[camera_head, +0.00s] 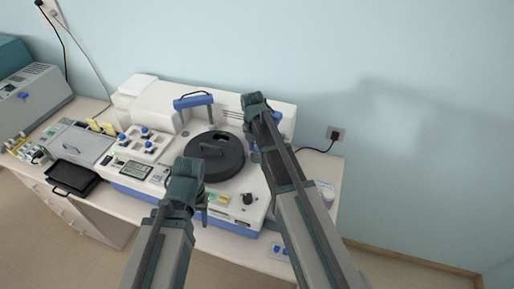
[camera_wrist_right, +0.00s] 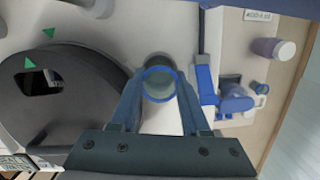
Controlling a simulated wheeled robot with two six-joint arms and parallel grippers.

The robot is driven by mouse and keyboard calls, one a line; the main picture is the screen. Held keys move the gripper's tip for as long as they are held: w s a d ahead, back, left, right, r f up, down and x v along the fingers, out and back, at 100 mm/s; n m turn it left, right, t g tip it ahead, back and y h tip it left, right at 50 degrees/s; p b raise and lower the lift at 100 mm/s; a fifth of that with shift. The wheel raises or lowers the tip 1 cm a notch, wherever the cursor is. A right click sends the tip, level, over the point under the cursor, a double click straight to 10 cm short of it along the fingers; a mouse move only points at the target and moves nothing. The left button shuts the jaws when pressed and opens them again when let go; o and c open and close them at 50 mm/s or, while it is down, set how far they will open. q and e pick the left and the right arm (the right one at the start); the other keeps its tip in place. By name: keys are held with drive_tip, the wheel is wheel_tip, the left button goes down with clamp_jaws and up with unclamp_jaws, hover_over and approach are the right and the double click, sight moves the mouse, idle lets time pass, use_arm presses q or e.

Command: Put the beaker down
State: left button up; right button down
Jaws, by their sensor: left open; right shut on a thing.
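The beaker (camera_wrist_right: 161,84) is clear glass with a blue rim. In the right wrist view it sits between the two fingers of my right gripper (camera_wrist_right: 160,92), which is shut on it. In the head view my right arm hides the beaker, and my right gripper (camera_head: 253,150) is over the right part of the white staining machine (camera_head: 235,207), beside the round black lid. I cannot tell whether the beaker's base touches a surface. My left gripper (camera_head: 201,207) is open near the machine's front edge; its fingers are mostly hidden.
The round black lid (camera_head: 218,157) also shows in the right wrist view (camera_wrist_right: 60,105). A black tray (camera_head: 72,178) stands left.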

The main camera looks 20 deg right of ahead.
sight(256, 156)
drive_tip(key=shift+f+b, duration=0.35)
drive_tip(key=shift+f, duration=0.15)
drive_tip(key=shift+r, duration=0.1)
drive_tip(key=shift+c, duration=1.9)
unclamp_jaws()
drive_tip(key=shift+r, duration=0.1)
wheel_tip(256, 156, up, 9)
drive_tip(key=p, duration=0.9)
drive_tip(key=s+a+m, duration=0.6)
drive_tip(key=s+m, duration=0.5)
drive_tip(key=s, duration=0.1)
drive_tip(key=s+a+m+g, duration=0.1)
drive_tip(key=s+a+m, duration=0.6)
drive_tip(key=s+m, duration=0.5)
drive_tip(key=shift+s+a+f+m, duration=0.15)
drive_tip(key=shift+a+f+m, duration=0.05)
drive_tip(key=shift+f+m, duration=0.1)
